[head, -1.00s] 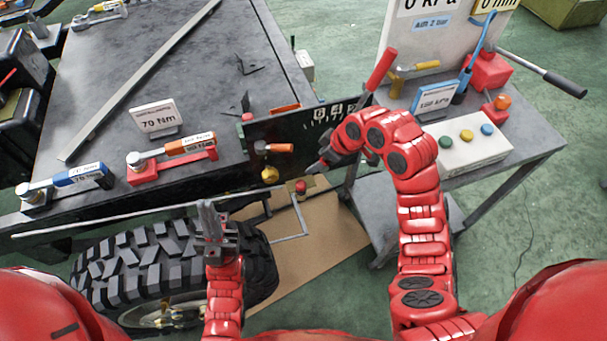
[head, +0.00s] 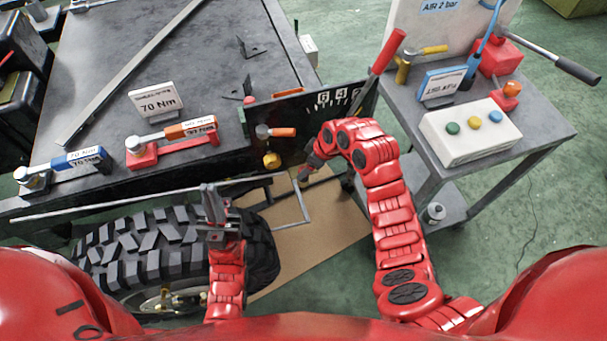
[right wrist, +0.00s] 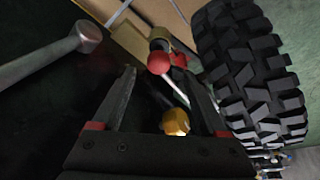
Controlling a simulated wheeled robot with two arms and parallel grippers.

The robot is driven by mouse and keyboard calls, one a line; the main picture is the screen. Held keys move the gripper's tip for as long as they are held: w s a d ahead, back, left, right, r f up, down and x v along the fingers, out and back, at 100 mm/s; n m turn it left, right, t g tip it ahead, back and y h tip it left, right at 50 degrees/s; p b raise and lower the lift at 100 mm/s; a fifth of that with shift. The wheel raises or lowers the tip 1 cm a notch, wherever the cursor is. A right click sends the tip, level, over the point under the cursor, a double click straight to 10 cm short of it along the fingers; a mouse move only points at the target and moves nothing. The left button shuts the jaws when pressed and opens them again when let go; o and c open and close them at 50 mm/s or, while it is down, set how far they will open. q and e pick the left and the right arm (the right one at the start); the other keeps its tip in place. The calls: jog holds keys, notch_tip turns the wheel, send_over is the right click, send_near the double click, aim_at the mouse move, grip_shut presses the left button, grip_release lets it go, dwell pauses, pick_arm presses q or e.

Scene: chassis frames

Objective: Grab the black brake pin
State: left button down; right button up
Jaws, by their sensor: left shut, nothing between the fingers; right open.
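I cannot pick out a black brake pin with certainty in either view. My right gripper (right wrist: 156,78) is open, its two fingers spread in the right wrist view. A red ball knob (right wrist: 159,62) shows between and beyond the fingertips, and a gold hex-shaped part (right wrist: 176,121) shows nearer, between the fingers. In the head view the right gripper (head: 304,173) hangs low by the dark numbered panel (head: 318,125), right of the gold part (head: 271,160); the red knob is hidden there. My left gripper (head: 208,188) is shut and empty, upright over the tyre.
A large tyre (head: 150,250) lies at lower left, and it borders the right side of the wrist view (right wrist: 250,75). A grey workbench (head: 190,85) holds torque wrenches. A cart (head: 545,135) with a button box (head: 470,132) stands right. Cardboard (head: 335,215) lies on the green floor.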

jog(key=shift+x, duration=2.2)
jog(key=shift+w+d, duration=0.1)
jog(key=shift+w, duration=0.05)
jog(key=shift+c, duration=0.2)
grip_shut()
